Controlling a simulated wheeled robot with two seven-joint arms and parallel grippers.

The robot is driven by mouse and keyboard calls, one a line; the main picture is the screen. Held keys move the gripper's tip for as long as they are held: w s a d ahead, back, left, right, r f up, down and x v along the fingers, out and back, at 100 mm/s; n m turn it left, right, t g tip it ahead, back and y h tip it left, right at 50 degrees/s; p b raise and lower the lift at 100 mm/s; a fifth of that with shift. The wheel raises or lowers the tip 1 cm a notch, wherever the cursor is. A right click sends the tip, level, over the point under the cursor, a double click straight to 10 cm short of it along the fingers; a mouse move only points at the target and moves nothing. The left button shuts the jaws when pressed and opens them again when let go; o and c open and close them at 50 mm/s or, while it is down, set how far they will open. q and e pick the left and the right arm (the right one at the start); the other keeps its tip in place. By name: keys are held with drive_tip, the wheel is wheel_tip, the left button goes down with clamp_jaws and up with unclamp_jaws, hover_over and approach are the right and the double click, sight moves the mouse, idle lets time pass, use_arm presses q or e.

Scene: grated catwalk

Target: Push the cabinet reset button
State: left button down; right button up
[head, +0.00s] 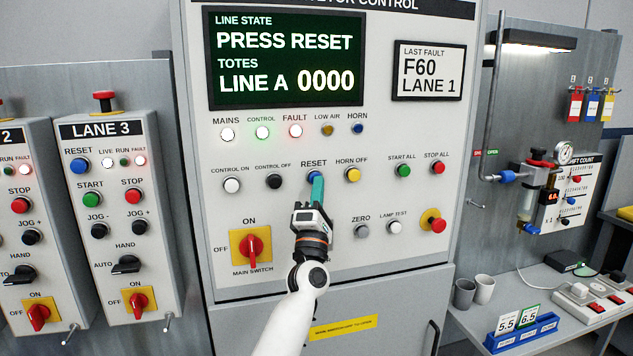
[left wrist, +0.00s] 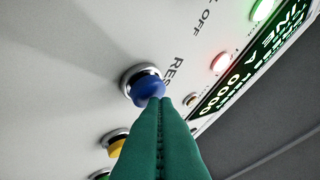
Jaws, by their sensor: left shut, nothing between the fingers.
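The blue RESET button (head: 313,176) sits in the middle row of the conveyor control cabinet (head: 215,215), under the RESET label. My left gripper (head: 317,182) is shut and empty, with its teal fingertips at the lower right of this button. In the left wrist view the blue button (left wrist: 148,86) in its silver ring is just beyond the closed fingertips (left wrist: 160,102). The tips overlap its edge there; I cannot tell whether they touch or press it. The display (head: 286,60) reads PRESS RESET, LINE A 0000. My right gripper is not in view.
A yellow HORN OFF button (head: 353,174) is right of RESET, and a black CONTROL OFF button (head: 274,181) is left. The red main switch (head: 251,247) is lower left. Lane 3 box (head: 109,160) stands left. A shelf at right holds cups (head: 484,288).

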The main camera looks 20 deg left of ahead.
use_arm(q)
drive_tip(key=shift+w+a+b, duration=0.35)
drive_tip(key=shift+w+b, duration=0.1)
drive_tip(key=shift+b, duration=0.05)
idle(0.4)
drive_tip(key=shift+s+d, duration=0.1)
idle(0.3)
drive_tip(key=shift+s+d+p, duration=0.3)
drive_tip(key=shift+s+p, duration=0.1)
drive_tip(key=shift+s, duration=0.1)
drive_tip(key=shift+s+d+p, duration=0.25)
drive_tip(key=shift+s+p, duration=0.15)
drive_tip(key=shift+s, duration=0.05)
drive_tip(key=shift+d, duration=0.1)
drive_tip(key=s+d+p, duration=0.1)
drive_tip(key=s, duration=0.1)
drive_tip(key=s+d+p, duration=0.1)
drive_tip(key=s, duration=0.1)
drive_tip(key=shift+d+p, duration=0.35)
drive_tip(key=shift+f, duration=0.15)
